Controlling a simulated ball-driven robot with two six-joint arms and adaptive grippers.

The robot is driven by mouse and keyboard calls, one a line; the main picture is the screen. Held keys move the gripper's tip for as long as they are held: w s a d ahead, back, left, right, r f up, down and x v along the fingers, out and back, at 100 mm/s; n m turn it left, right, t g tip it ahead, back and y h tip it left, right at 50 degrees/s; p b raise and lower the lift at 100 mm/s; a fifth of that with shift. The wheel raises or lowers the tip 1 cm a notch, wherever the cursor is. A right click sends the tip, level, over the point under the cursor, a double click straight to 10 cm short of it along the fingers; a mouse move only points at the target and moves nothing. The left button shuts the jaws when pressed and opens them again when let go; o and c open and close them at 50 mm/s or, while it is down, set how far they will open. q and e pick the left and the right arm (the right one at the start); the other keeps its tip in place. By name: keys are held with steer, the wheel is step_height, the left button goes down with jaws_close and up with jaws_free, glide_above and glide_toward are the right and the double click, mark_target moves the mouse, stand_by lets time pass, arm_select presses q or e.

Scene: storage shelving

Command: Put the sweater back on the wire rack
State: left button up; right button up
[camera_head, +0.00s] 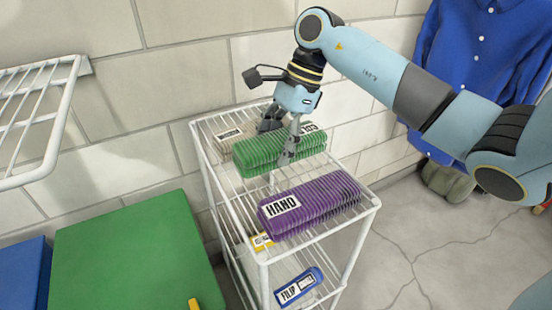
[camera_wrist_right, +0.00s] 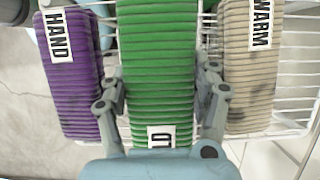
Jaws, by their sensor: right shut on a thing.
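My right gripper (camera_head: 280,135) is shut on a folded green ribbed sweater (camera_head: 310,147), with a finger on each long side. The green sweater is at the top shelf of the white wire rack (camera_head: 368,207), between a purple sweater and a beige one. I cannot tell whether it rests on the wires or hangs just above them. Its white label is partly hidden. In the right wrist view the green sweater (camera_wrist_right: 158,65) runs between the two fingers of the gripper (camera_wrist_right: 160,90). My left gripper is not in view.
The purple sweater (camera_head: 322,203), labelled HAND, lies at the near end. The beige sweater (camera_wrist_right: 256,90), labelled WARM, lies behind the green. A blue item (camera_head: 298,287) sits lower. A wall rack (camera_head: 62,110), green box (camera_head: 130,250) and blue shirt (camera_head: 478,60) stand around.

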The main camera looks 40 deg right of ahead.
step_height(320, 180, down, 4)
stand_by(0.4)
steer(key=shift+f, duration=0.15)
steer(key=o, duration=1.4)
